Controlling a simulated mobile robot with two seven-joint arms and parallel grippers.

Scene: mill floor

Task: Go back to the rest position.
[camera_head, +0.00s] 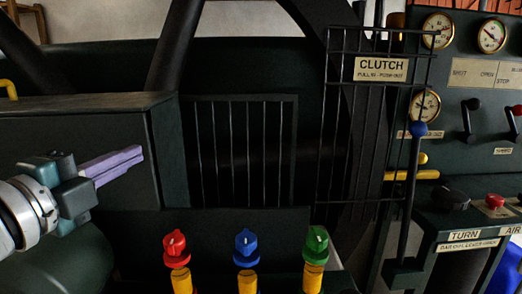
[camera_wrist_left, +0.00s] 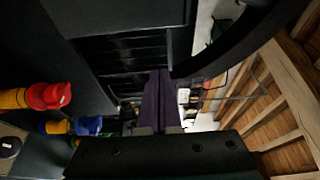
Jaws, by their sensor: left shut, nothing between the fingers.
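My left gripper (camera_head: 138,154) comes in from the left in the head view. Its purple fingers are together, with nothing between them, and point right in front of a dark green machine housing (camera_head: 80,140). In the left wrist view the closed fingers (camera_wrist_left: 160,88) point away toward a dark barred panel. The gripper appears apart from the knobs and the lever. My right gripper is in neither view.
Red (camera_head: 175,246), blue (camera_head: 246,246) and green (camera_head: 315,244) knobs on yellow stems stand at the front. A blue-topped clutch lever (camera_head: 418,130) stands right, beside a cage (camera_head: 345,120). Gauges (camera_head: 492,36) and switches fill the right panel. A barred panel (camera_head: 243,150) lies behind.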

